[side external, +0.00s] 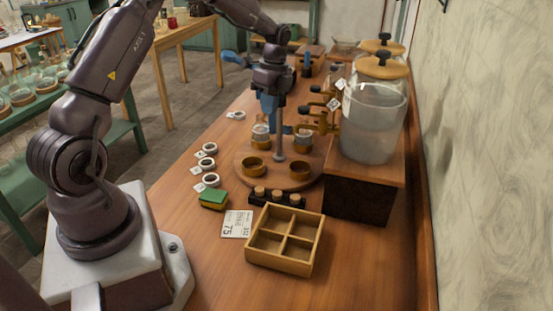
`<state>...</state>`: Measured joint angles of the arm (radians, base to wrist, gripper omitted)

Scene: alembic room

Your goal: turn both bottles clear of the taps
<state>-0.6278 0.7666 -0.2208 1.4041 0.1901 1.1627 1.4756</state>
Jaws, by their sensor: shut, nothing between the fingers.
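A round wooden turntable (278,181) with an upright grey post (279,145) carries several brass cups. Two small clear bottles, a left one (261,129) and a right one (304,133), stand upright in the two far cups. The near cups (256,166) look empty. Brass taps (327,126) stick out leftward from large glass jars (372,125); the right bottle is close to the nearest tap, and I cannot tell whether it is under it. My gripper (269,117), with blue fingers, is shut and empty, pointing down by the post, just above the bottles. Whether it touches anything is unclear.
The jars stand on a wooden box (362,199) along the right wall. A divided wooden tray (286,240), a dark rack with corks (292,203), a green-and-yellow sponge (214,199) and a printed card (237,224) lie near.

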